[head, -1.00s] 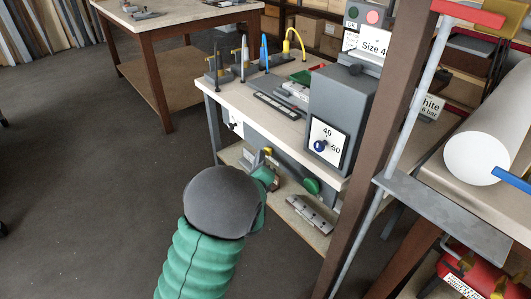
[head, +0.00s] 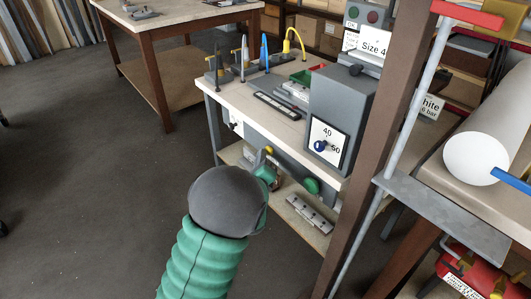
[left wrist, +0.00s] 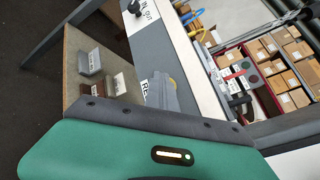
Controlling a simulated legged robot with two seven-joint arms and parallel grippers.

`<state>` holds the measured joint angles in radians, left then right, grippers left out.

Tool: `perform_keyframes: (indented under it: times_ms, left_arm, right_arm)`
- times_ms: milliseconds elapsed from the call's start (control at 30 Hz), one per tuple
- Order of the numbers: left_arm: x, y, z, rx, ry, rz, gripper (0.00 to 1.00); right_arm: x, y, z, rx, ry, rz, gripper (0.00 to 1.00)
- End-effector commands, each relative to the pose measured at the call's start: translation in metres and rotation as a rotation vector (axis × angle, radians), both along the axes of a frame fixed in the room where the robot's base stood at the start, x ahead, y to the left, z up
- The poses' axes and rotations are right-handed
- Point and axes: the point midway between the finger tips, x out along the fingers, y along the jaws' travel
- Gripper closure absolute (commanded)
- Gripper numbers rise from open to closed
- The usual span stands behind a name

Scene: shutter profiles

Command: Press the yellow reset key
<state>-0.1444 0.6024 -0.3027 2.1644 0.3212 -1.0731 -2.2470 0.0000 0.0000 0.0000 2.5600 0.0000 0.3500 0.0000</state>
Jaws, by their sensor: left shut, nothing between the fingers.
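The yellow reset key (head: 269,150) is on the grey front panel below the workbench top. In the left wrist view the key (left wrist: 172,82) shows as a small yellowish patch, partly hidden by my grey fingers, beside a white label beginning "RE" (left wrist: 145,88). My left gripper (head: 274,161) is shut and empty, right at the key in the picture. It also shows in the left wrist view (left wrist: 168,80). I cannot tell whether the fingertips touch the key. My right gripper is not in view.
A green round button (head: 312,186) is right of the key. A grey cabinet with a dial (head: 322,146) stands on the bench top (head: 235,103). A metal rail (head: 308,214) lies on the shelf below. A brown post (head: 375,160) rises at right. The floor at left is clear.

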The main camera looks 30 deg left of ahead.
Motion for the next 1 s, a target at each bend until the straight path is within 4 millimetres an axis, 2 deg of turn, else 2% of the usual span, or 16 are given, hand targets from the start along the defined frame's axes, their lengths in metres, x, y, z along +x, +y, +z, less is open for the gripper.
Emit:
perform_keyframes:
  times_ms: [300,667,1000]
  left_arm:
    - [-0.016,0.005,0.0,0.0,0.0,-0.002,1.0]
    - [-0.019,0.007,0.0,0.0,0.001,-0.001,1.0]
    - [-0.05,0.02,0.0,0.0,0.002,0.0,1.0]
  right_arm:
    - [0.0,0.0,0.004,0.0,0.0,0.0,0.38]
    - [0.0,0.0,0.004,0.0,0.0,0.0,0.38]
    - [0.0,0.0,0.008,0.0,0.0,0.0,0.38]
